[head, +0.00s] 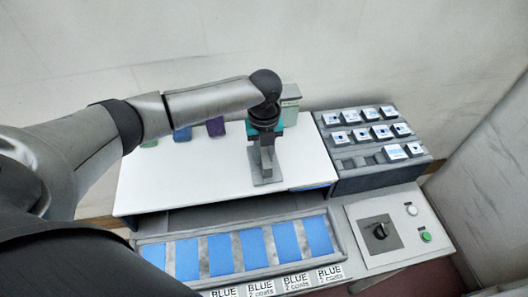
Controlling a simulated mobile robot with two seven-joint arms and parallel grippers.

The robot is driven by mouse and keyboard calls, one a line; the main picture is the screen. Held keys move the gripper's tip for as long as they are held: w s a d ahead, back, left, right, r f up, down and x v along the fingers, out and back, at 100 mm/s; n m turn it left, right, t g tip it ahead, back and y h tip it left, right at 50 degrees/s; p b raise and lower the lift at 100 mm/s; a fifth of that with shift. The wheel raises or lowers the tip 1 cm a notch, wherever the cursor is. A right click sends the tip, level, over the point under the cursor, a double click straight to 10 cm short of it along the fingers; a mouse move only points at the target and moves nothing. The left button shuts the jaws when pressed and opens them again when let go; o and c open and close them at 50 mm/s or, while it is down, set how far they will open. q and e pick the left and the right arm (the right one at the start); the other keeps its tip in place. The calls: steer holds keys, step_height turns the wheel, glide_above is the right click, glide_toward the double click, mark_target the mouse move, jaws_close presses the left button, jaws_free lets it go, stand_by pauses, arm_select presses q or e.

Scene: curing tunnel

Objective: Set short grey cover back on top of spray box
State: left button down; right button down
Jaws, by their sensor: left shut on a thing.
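My left gripper (266,168) points down over the white tabletop, right of its middle. It is shut on a small grey piece (268,181), which may be the short grey cover. The fingers hide much of this piece, and I cannot tell whether it touches the white top. A grey-green box (291,94) stands behind my left wrist, mostly hidden by it; I cannot tell whether this is the spray box. My right gripper is not in view.
A purple block (215,127) and a blue block (182,134) stand at the back of the white top (190,175). A dark rack (375,178) of white-topped cubes is at right. In front are a tray of blue panels (221,254) and a control panel (385,262).

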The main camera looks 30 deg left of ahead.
mark_target(264, 153)
arm_select(q)
steer(key=shift+f, duration=0.3)
steer(key=c, duration=0.6)
jaws_free()
step_height(264, 153, up, 15)
steer(key=shift+r, duration=0.15)
stand_by(0.4)
steer(key=shift+s, duration=0.1)
